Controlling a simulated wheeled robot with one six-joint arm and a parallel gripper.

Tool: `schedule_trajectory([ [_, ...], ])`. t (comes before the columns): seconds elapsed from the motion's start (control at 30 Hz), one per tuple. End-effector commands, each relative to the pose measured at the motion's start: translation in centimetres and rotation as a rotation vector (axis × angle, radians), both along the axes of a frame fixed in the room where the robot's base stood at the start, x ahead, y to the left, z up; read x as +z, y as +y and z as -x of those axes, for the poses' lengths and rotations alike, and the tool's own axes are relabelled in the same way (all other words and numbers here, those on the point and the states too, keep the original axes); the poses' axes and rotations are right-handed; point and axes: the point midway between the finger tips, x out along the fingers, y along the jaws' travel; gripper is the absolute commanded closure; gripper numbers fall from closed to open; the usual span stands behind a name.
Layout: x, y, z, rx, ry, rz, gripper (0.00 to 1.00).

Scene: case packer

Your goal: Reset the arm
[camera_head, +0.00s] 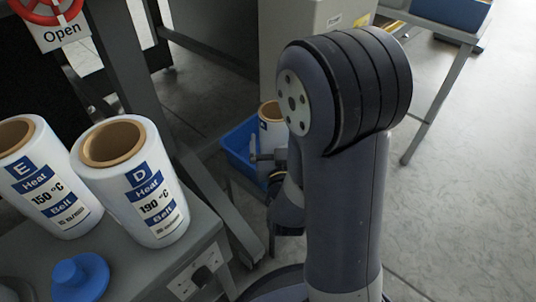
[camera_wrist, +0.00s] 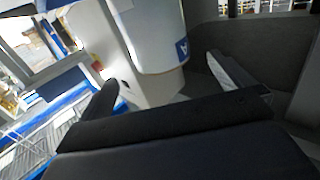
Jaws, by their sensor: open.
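My arm stands in the middle of the head view, folded, with its large dark joint near the top. My gripper (camera_head: 268,163) is low beside it and partly hidden behind my own arm. In the wrist view my gripper (camera_wrist: 165,80) shows two dark fingers spread apart. A white roll (camera_wrist: 158,40) with a blue label shows beyond the fingers. I cannot tell whether it touches them. In the head view a white roll with a brown core (camera_head: 271,118) stands in a blue bin (camera_head: 239,142), right by my gripper.
Two film rolls marked E (camera_head: 45,185) and D (camera_head: 135,185) stand on a grey machine top (camera_head: 130,268) at the left. A blue knob (camera_head: 80,277) is in front of them. A table (camera_head: 436,28) stands at the upper right. Floor at the right is clear.

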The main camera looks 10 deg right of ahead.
Motion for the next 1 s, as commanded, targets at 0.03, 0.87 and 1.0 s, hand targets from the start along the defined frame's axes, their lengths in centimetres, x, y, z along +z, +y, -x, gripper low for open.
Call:
schedule_trajectory([
  [0.03,0.0,0.1,0.3,0.0,0.0,0.0,0.0],
  [0.87,-0.1,-1.2,-6.8,-0.004,-0.002,-0.001,0.0],
  [1.0,-0.1,-1.6,-9.4,-0.003,-0.001,-0.001,0.0],
])
